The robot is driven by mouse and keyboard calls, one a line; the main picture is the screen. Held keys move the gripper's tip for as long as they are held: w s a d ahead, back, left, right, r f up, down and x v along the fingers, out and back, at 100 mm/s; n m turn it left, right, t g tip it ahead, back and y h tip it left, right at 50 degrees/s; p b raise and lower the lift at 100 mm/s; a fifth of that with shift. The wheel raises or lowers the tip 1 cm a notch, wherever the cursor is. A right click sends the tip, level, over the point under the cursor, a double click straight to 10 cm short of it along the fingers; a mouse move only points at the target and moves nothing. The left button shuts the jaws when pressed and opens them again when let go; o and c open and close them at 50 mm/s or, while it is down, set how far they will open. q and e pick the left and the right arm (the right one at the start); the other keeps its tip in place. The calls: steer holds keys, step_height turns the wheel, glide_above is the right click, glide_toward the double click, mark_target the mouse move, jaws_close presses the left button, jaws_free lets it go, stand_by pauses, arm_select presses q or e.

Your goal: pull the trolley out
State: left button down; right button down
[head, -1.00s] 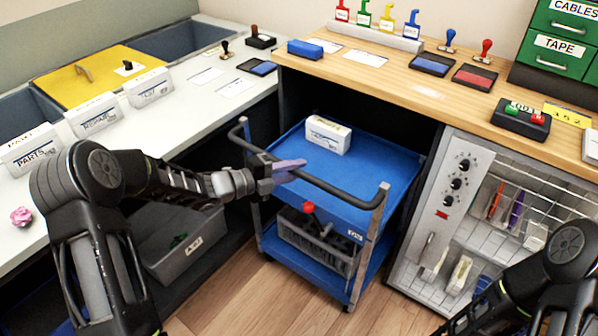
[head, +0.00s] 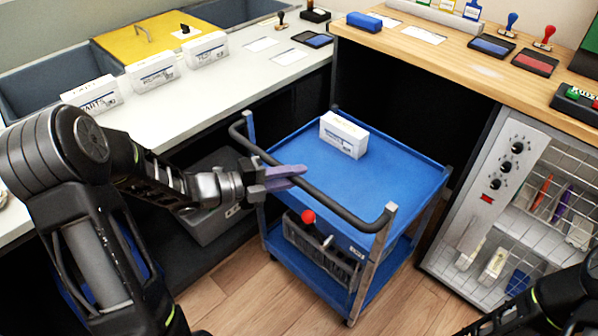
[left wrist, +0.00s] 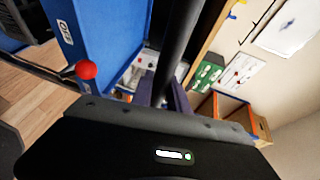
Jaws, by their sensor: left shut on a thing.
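The blue trolley (head: 395,166) stands in the gap under the wooden counter, with a dark bar handle (head: 318,194) along its near side. My left gripper (head: 285,176) is shut on the handle near its middle. The handle (left wrist: 180,45) also runs up from the gripper in the left wrist view. A white box (head: 343,135) stands on the trolley's top shelf. A grey crate (head: 318,252) and a red ball-topped lever (head: 308,217) show at the lower level. Part of my right arm shows at the lower right; its gripper is out of the picture.
A grey cabinet (head: 478,178) with knobs and a wire rack stands right of the trolley. A white counter (head: 235,92) with labelled boxes lies to the left, with a grey bin (head: 215,225) below it. Wooden floor (head: 262,300) is clear in front of the trolley.

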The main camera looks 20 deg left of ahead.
arm_select(q)
steer(key=shift+f, duration=0.1)
steer(key=c, duration=1.3)
jaws_free()
steer(key=v, duration=0.7)
steer(key=shift+s+a, duration=0.25)
steer(key=shift+s, duration=0.05)
